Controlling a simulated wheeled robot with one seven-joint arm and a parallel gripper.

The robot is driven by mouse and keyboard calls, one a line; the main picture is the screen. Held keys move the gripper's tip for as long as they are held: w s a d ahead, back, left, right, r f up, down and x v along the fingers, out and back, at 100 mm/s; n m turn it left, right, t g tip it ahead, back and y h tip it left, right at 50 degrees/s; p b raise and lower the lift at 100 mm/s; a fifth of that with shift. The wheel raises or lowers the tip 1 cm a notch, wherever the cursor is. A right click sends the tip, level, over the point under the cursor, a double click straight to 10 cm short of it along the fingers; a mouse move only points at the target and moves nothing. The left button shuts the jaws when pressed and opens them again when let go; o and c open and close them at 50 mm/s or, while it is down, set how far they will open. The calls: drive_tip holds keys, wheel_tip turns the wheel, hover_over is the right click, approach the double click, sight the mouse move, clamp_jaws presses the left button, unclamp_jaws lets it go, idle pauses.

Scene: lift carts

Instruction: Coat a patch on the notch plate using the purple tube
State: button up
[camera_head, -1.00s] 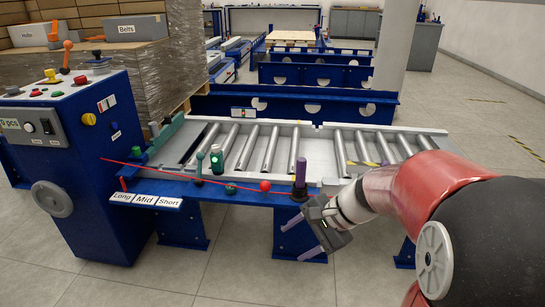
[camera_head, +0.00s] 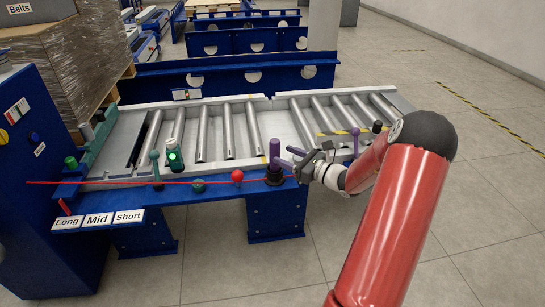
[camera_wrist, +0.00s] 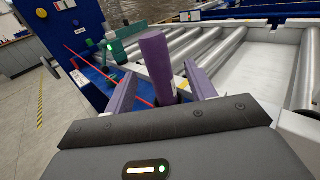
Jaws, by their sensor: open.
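The purple tube (camera_head: 274,152) stands upright in a dark round holder (camera_head: 274,176) on the blue front ledge of the roller table. In the wrist view the tube (camera_wrist: 157,58) rises between my two purple fingers, with space on both sides. My gripper (camera_head: 287,158) is open, just right of the tube in the head view, and its fingers reach toward it; it also shows in the wrist view (camera_wrist: 160,74). I cannot tell which part is the notch plate.
A red ball knob (camera_head: 237,176), a green knob (camera_head: 199,186) and a teal lever (camera_head: 155,165) stand left of the tube. A thin red line crosses there. A bottle with a green light (camera_head: 175,155) stands behind. Steel rollers (camera_head: 228,132) lie beyond; open floor is right.

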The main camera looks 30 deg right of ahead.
sight(279, 152)
drive_tip(key=x, duration=0.5)
drive_tip(key=shift+a, duration=0.1)
drive_tip(key=c, duration=1.1)
drive_tip(key=shift+r, duration=0.1)
wheel_tip(279, 152, up, 20)
drive_tip(key=shift+p, duration=0.75)
drive_tip(key=o, duration=0.3)
drive_tip(key=c, duration=0.3)
